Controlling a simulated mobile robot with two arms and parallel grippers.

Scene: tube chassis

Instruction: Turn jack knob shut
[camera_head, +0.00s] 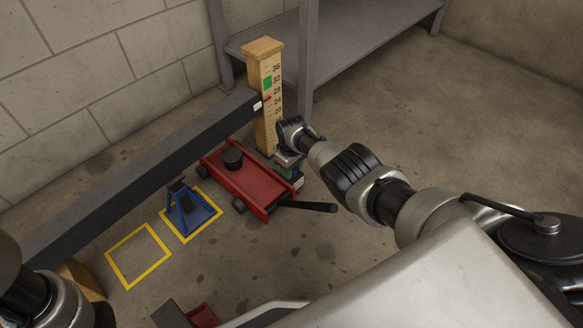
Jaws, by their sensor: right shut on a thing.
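A red floor jack (248,182) stands on the concrete floor under a dark beam, with a round black saddle (232,157) on top and a black handle (308,206) reaching out to the right. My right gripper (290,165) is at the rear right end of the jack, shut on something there. The jack knob is hidden by the gripper, so I cannot see how far it is turned. Only a part of my left arm shows at the lower left; its gripper is out of view.
A long dark beam (140,177) runs above the jack beside a wooden post with a number scale (266,110). A blue jack stand (188,212) sits in one yellow floor square; another square (138,256) is empty. A grey shelf (340,42) stands behind.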

